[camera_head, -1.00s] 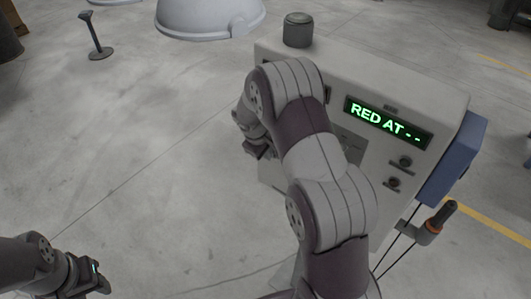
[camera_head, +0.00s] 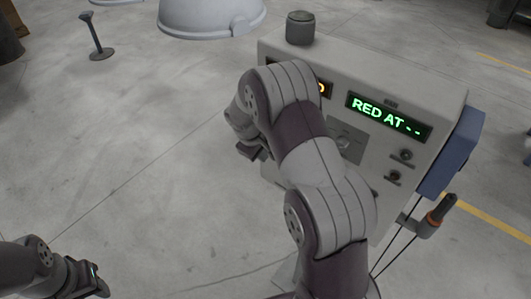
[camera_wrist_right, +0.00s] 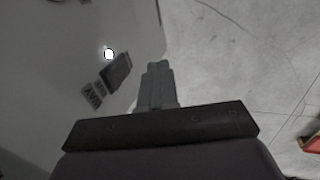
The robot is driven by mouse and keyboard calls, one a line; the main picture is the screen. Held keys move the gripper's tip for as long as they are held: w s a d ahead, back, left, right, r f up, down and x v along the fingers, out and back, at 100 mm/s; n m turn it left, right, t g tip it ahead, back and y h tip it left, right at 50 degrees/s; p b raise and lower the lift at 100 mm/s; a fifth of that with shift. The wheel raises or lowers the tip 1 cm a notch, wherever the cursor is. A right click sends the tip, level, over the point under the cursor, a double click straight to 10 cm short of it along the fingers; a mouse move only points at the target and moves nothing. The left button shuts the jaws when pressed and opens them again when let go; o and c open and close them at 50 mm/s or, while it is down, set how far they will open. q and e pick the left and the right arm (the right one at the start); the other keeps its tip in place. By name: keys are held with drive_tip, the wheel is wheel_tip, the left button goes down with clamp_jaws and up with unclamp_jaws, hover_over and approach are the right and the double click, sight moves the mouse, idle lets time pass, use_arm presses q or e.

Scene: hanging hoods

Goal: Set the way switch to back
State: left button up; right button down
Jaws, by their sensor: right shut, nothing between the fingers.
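The grey control box (camera_head: 375,75) stands right of centre in the head view, partly hidden by my right arm. In the right wrist view its face shows a label that seems to read "WAY" (camera_wrist_right: 92,97), upside down. Beside it are a dark plate (camera_wrist_right: 116,72) and a bright round spot (camera_wrist_right: 109,54); the way switch's position cannot be read. My right gripper (camera_head: 250,152) is by the box's left side. Its closed, empty fingers (camera_wrist_right: 157,85) appear right of the label, apart from the plate in the picture. My left gripper (camera_head: 95,285) is low at the left, its jaws unclear.
A green display (camera_head: 388,115) reads "RED AT - -", with two dark knobs (camera_head: 400,165) below. A pale hood (camera_head: 210,15) hangs at the top. The floor at left is mostly clear.

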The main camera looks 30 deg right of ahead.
use_arm(q)
drive_tip(key=shift+s+a+f+b, duration=0.1)
drive_tip(key=shift+a+f+b, duration=0.1)
drive_tip(key=shift+f+b, duration=0.5)
drive_tip(key=shift+s+a+f+b, duration=0.1)
drive_tip(key=shift+a+f+b, duration=0.1)
drive_tip(key=shift+f+b, duration=0.5)
use_arm(e)
drive_tip(key=s+a+r, duration=0.2)
drive_tip(key=a+r, duration=0.3)
drive_tip(key=r, duration=0.3)
drive_tip(key=shift+s+a+r, duration=0.15)
drive_tip(key=shift+a+r, duration=0.15)
drive_tip(key=shift+r, duration=0.1)
